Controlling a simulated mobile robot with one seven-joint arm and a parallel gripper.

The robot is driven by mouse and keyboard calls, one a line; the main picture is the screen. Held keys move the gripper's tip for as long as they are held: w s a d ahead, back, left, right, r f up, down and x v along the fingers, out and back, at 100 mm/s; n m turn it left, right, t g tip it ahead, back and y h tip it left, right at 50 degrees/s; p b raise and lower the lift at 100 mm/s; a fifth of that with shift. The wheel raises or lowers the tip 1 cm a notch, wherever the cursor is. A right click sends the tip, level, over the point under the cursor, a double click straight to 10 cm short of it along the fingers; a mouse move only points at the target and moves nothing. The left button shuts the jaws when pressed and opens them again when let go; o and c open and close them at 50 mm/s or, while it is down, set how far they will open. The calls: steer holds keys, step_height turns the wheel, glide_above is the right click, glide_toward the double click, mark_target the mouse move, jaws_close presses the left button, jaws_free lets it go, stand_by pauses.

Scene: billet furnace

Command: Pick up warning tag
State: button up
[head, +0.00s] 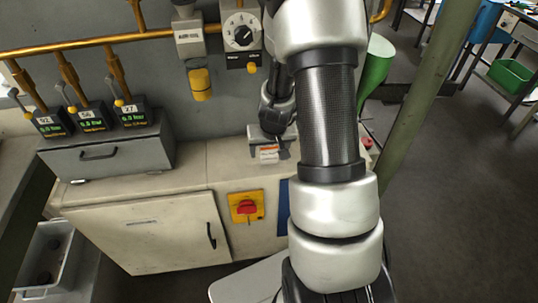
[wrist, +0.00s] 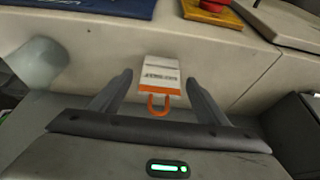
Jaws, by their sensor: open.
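The warning tag (wrist: 160,75) is a small white tag with dark print, an orange band and an orange loop. In the wrist view it lies between the two fingers of my gripper (wrist: 158,80), with its loop towards the palm. Gaps show on both sides of the tag, so the fingers are open and not closed on it. In the head view the tag (head: 268,154) shows at the top of the pale cabinet (head: 235,165), just below my gripper (head: 272,150). My arm hides part of the area to its right.
A yellow switch plate with a red knob (head: 247,207) is on the cabinet front below. A grey box (head: 110,153) with several gauges stands on the left. Valves and brass pipes (head: 110,40) line the wall behind. A green funnel-like object (head: 375,65) is at right.

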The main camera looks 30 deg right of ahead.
steer(key=c, duration=1.1)
